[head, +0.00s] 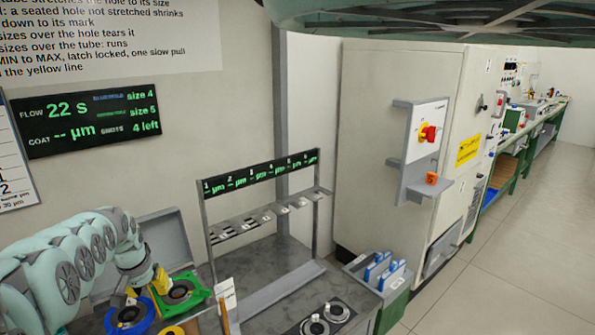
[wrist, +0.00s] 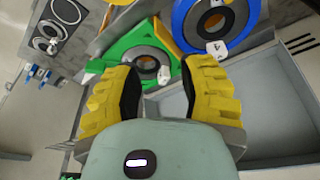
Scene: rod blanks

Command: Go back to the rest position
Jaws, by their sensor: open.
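My gripper (head: 147,287) is at the lower left of the head view, at the end of my pale green arm. In the wrist view its two yellow fingers with black inner pads (wrist: 162,78) stand wide apart with nothing held between them. A green piece with a dark ring in it (head: 196,287) sits close to the fingers; it also shows beyond them in the wrist view (wrist: 117,50). A blue ring piece (head: 112,325) is beside it and also shows in the wrist view (wrist: 184,25). I cannot tell the exact gap between fingers and pieces.
The right floor (head: 520,250) is clear.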

